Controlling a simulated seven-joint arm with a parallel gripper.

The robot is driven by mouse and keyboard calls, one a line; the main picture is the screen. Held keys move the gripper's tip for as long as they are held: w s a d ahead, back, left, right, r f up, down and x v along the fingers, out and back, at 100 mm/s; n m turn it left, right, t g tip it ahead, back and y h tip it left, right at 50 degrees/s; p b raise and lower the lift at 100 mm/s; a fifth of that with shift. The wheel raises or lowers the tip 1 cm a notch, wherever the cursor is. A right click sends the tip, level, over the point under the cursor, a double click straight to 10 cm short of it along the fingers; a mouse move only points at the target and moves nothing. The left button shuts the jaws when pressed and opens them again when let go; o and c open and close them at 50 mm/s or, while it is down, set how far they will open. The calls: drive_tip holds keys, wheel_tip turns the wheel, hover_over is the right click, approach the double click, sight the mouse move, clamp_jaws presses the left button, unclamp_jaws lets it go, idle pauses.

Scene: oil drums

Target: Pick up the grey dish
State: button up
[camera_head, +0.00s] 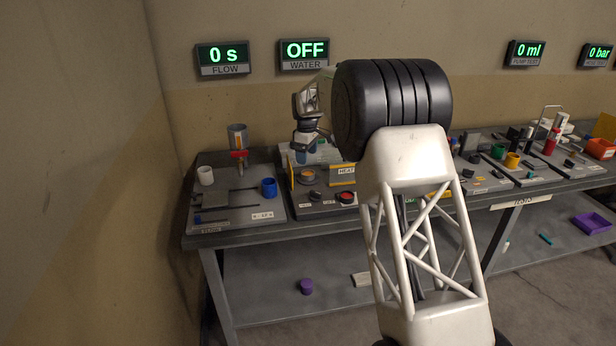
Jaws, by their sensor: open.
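I cannot make out a grey dish for certain in this view; part of the bench is hidden behind my arm. My gripper (306,148) is small and far off, pointing down over the back of the bench, left of my black elbow. It is open, and I see nothing held in it. Its fingertips are too small to tell whether they touch anything.
A grey workbench (215,241) carries a white cup (205,175), a blue cup (269,187), a funnel stand (238,140) and a yellow-edged heat station (341,174). A purple pot (306,286) is on the shelf below. A purple tray (592,223) is at right.

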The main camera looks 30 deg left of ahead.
sight(306, 172)
drive_tip(key=shift+a, duration=0.15)
drive_tip(key=shift+f, duration=0.1)
drive_tip(key=shift+f, duration=1.25)
drive_tip(key=shift+s+f, duration=0.1)
drive_tip(key=shift+f, duration=2.5)
drive_tip(key=shift+c, duration=0.4)
drive_tip(key=c, duration=1)
